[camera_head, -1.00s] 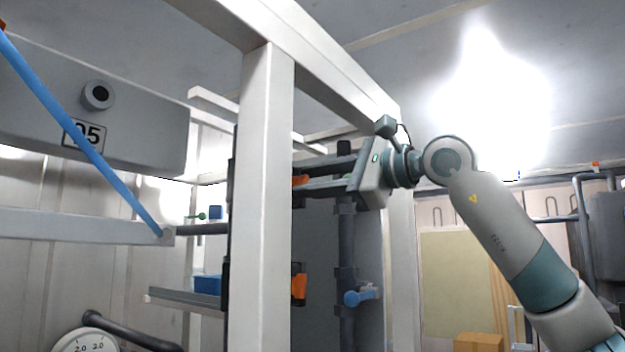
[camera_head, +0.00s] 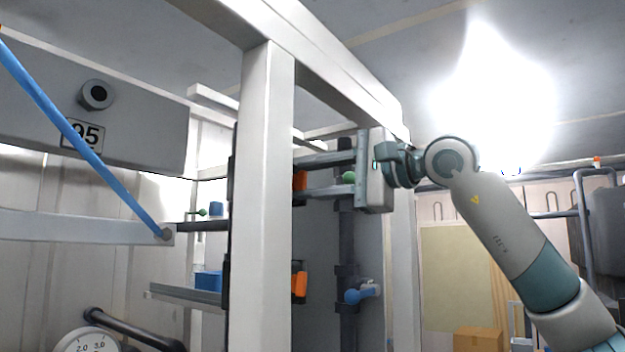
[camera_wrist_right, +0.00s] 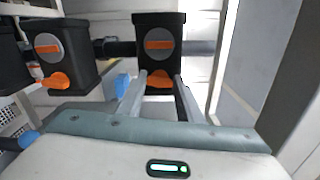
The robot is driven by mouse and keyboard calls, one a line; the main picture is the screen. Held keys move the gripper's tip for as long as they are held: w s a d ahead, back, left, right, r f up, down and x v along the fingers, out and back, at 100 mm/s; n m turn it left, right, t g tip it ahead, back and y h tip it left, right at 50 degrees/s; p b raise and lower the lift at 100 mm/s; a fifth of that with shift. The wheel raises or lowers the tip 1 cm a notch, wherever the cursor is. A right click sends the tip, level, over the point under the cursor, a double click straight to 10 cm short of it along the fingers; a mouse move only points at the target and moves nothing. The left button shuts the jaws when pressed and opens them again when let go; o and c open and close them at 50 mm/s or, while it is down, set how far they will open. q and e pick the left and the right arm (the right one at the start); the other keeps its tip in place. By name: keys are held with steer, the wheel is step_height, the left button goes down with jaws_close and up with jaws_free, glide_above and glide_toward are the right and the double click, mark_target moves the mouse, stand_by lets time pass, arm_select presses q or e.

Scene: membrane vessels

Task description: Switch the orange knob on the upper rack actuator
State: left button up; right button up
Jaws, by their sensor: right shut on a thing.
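The upper actuator's orange knob (camera_head: 299,181) shows at the right edge of the pale upright post, which hides most of the actuator. My right gripper (camera_head: 298,177) reaches in from the right and is shut on this knob, one finger above and one below. In the right wrist view the knob (camera_wrist_right: 160,80) sits between the two fingertips (camera_wrist_right: 160,84), under a black actuator box (camera_wrist_right: 174,26) with a round grey face and an orange bar. My left gripper is out of view.
A second orange knob (camera_head: 300,284) sits lower behind the post (camera_head: 266,200). A blue-handled valve (camera_head: 360,293) and a green knob (camera_head: 348,177) are on the dark pipe to the right. A frame beam (camera_head: 340,68) runs above my right gripper.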

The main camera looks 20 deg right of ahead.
steer(key=o, duration=1.1)
steer(key=shift+s+d, duration=0.1)
steer(key=shift+s, duration=0.05)
steer(key=shift+s+d+f+b, duration=0.1)
steer(key=shift+s+d+b, duration=0.3)
steer(key=shift+s+b, duration=0.1)
steer(key=b+v, duration=0.5)
steer(key=v, duration=1)
steer(key=shift+s+d, duration=0.25)
steer(key=shift+s, duration=0.05)
